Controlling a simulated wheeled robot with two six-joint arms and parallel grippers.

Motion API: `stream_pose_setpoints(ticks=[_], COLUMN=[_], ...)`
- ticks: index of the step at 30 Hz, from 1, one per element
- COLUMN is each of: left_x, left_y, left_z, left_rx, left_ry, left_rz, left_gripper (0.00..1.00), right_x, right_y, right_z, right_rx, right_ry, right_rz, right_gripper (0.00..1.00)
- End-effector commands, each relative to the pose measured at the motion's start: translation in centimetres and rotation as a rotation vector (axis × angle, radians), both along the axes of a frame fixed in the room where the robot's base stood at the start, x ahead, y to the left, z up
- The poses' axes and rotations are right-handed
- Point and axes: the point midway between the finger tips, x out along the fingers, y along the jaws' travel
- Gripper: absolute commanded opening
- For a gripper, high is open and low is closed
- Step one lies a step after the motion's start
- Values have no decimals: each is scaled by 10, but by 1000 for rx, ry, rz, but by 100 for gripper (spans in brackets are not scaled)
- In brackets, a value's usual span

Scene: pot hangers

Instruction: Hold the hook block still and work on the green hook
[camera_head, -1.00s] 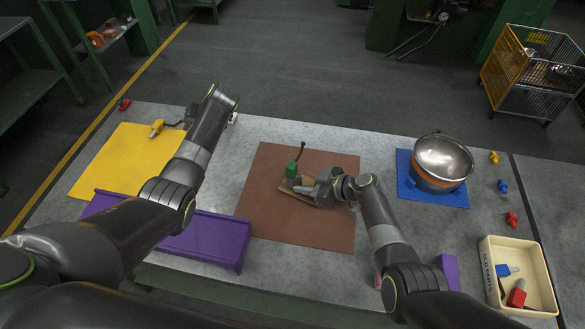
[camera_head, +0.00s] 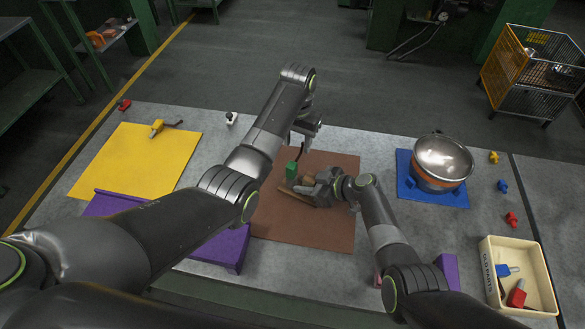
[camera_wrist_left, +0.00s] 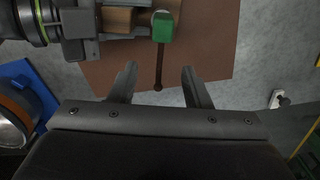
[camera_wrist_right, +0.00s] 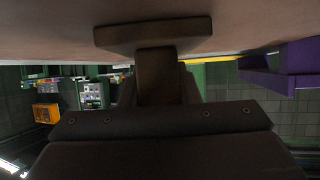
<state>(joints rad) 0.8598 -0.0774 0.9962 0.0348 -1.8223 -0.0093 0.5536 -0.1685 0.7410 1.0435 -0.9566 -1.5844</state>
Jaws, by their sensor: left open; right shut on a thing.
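The green hook (camera_head: 292,170) has a green body and a thin dark rod, and is at the wooden hook block (camera_head: 298,194) on the brown mat (camera_head: 318,230). My right gripper (camera_head: 312,190) is shut on the block; the block fills the upper middle of the right wrist view (camera_wrist_right: 152,35). My left gripper (camera_head: 304,130) is open near the rod's end. In the left wrist view the green body (camera_wrist_left: 162,27) is beyond the fingers, and the dark rod reaches toward the space between the open fingertips (camera_wrist_left: 159,72). Whether a finger touches the rod, I cannot tell.
A metal pot (camera_head: 443,160) stands on a blue mat (camera_head: 456,198) at the right. A cream bin (camera_head: 545,268) holds blue and red pieces. A yellow hook (camera_head: 157,127) lies on the yellow mat (camera_head: 135,165). A purple tray (camera_head: 228,250) lies partly under my left arm.

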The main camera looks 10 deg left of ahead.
Motion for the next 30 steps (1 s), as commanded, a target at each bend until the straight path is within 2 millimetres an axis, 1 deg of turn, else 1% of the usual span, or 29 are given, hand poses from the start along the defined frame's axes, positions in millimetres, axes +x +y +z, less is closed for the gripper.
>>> stream_pose_setpoints(ticks=[9, 15, 21, 30], left_x=[-1, 0, 0, 0], left_y=[1, 1, 1, 1], left_z=[-46, -69, -80, -81], left_rx=[2, 2, 2, 2], left_ry=[4, 0, -1, -3], left_rz=[3, 2, 2, 2], left_gripper=[44, 44, 44, 44], right_x=[0, 0, 0, 0], right_y=[-1, -1, 0, 0], right_z=[-1, -1, -1, -1], right_rx=[-1, -1, -1, -1], right_ry=[0, 0, 0, 0], right_rz=[-1, -1, -1, -1], right_gripper=[0, 0, 0, 0])
